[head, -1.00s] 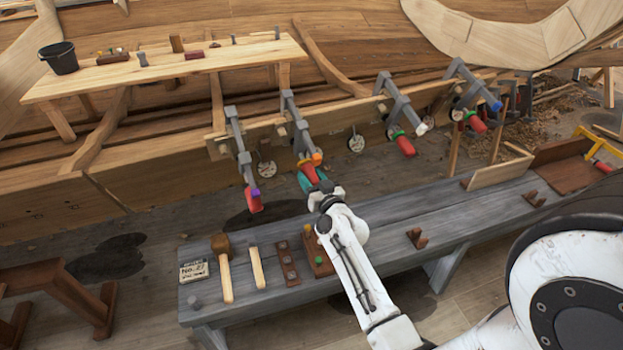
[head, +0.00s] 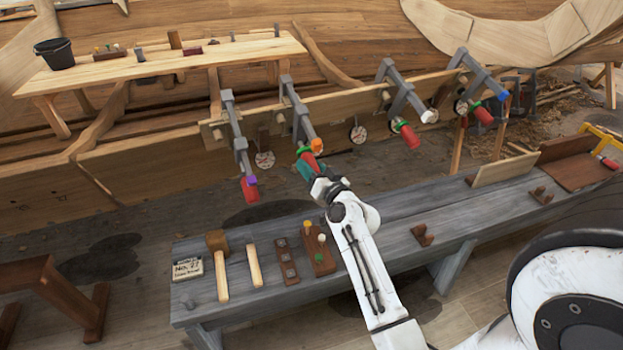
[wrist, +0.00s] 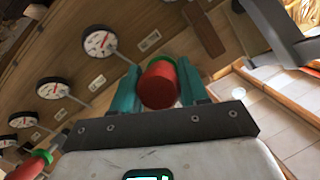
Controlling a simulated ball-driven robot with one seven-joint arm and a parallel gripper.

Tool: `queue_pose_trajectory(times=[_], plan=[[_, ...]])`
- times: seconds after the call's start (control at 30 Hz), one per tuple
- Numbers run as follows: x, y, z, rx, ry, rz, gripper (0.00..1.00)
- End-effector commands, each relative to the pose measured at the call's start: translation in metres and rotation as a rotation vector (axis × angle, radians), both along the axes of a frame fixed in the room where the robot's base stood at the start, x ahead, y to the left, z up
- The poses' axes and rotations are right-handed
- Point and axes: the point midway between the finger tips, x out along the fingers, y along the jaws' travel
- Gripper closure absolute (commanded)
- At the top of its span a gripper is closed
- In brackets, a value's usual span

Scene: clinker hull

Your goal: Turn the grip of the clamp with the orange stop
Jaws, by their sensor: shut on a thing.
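The clamp with the orange stop (head: 316,145) is the second from the left on the hull plank, and its grey bar (head: 297,108) slants down towards me. My gripper (head: 309,169) is at its lower end, with teal fingers around the red grip. In the wrist view the red grip (wrist: 159,85) sits between the two teal fingers of my gripper (wrist: 160,90), shut on it. A green ring (wrist: 150,40) shows just beyond the grip. The orange stop is not clear in the wrist view.
Neighbouring clamps have a purple stop (head: 250,181) at left, a white stop (head: 430,116) and a blue stop (head: 502,95) at right.

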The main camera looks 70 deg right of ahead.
Motion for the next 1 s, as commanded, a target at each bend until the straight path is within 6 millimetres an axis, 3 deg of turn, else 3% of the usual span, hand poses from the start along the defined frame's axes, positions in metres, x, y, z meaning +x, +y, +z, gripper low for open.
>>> queue_pose_trajectory(times=[0.03,0.4,0.9,0.93,1.0], plan=[[-0.0001,-0.0001,-0.0066,0.019,-0.022,0.011,0.87],[-0.0005,-0.0003,-0.0025,0.131,-0.127,0.066,0.87],[-0.0003,-0.0002,-0.0005,0.149,-0.143,0.074,0.87],[-0.0003,-0.0002,-0.0005,0.149,-0.143,0.074,0.55],[-0.0003,-0.0002,-0.0005,0.148,-0.142,0.074,0.48]])
